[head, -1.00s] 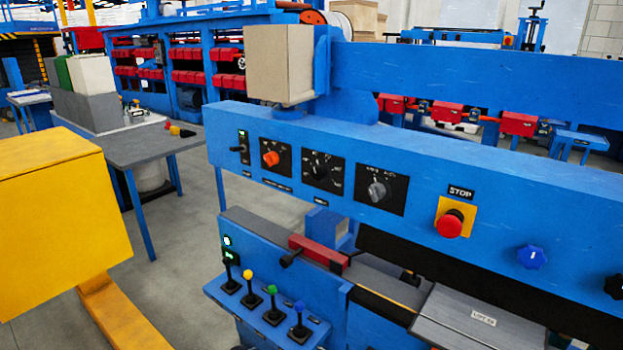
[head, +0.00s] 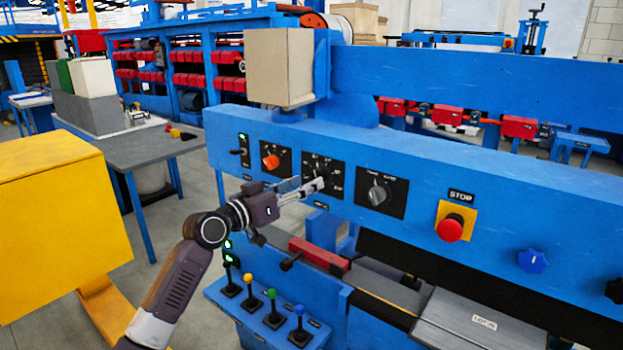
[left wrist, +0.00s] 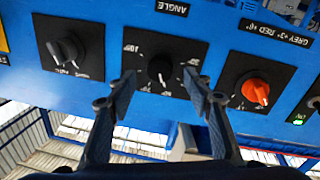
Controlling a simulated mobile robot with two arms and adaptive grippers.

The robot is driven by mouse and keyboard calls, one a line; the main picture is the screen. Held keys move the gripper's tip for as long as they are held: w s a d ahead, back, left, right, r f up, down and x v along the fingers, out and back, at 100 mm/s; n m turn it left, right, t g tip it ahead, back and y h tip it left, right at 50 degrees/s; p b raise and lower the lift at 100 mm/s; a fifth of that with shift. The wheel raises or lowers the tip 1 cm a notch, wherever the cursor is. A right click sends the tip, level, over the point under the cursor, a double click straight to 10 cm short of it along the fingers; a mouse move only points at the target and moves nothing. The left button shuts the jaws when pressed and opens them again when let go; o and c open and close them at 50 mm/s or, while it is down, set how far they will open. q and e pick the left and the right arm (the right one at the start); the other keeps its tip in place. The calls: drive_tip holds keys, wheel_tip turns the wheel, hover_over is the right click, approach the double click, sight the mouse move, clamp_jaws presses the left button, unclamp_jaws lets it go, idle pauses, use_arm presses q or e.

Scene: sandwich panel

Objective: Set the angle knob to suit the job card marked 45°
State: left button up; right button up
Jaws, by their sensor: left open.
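The angle knob (left wrist: 160,68) is black and sits on a black square dial plate (left wrist: 185,50) under a label reading ANGLE in the left wrist view. The scale marks are too small to read surely. In the head view the plate (head: 338,170) is the middle one on the blue panel, and my gripper partly hides it. My left gripper (left wrist: 160,79) is open, its two fingertips on either side of the knob; I cannot tell whether they touch it. It also shows in the head view (head: 312,186). I cannot make out a job card marked 45°. My right gripper is not in view.
An orange knob (head: 271,161) and a grey knob (head: 377,194) flank the angle plate. A red stop button (head: 450,228) and a blue knob (head: 531,260) sit further right. Several levers (head: 275,314) stand below. A yellow cabinet (head: 60,215) stands at left.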

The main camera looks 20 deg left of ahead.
use_arm(q)
drive_tip(key=shift+x, duration=1.65)
drive_tip(key=shift+c, duration=0.4)
drive_tip(key=c, duration=1.1)
